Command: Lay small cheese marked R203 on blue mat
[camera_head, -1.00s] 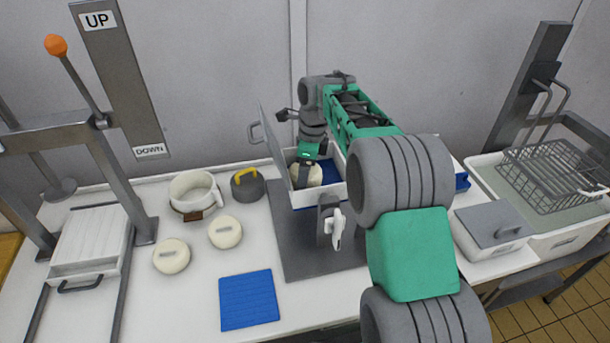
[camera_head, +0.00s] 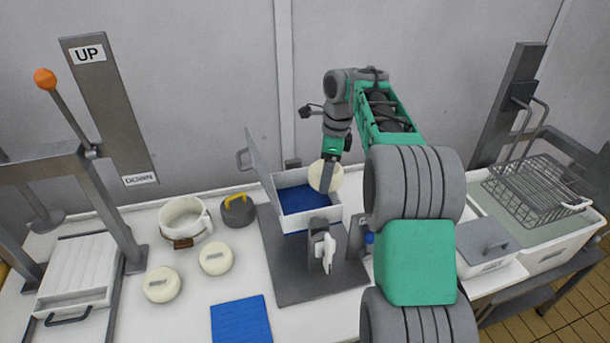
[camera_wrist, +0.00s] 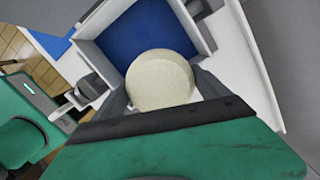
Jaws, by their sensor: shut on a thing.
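A small pale cheese (camera_head: 325,177) is held in my gripper (camera_head: 328,178), raised above the right side of the open white box. In the wrist view the same cheese (camera_wrist: 160,79) sits between the fingers, over the box's blue floor (camera_wrist: 140,40). No mark can be read on its visible face. The blue mat (camera_head: 241,320) lies flat and bare at the front edge of the table. Two more small cheeses, one on the left (camera_head: 162,284) and one on the right (camera_head: 216,259), lie on the table with labels too small to read.
The white box (camera_head: 318,213) has its grey lid (camera_head: 262,163) standing open on the left, with a latch post (camera_head: 322,245) in front. A white pot (camera_head: 184,220) and a grey weight with yellow handle (camera_head: 238,209) stand left. A lever press (camera_head: 75,165) is at far left.

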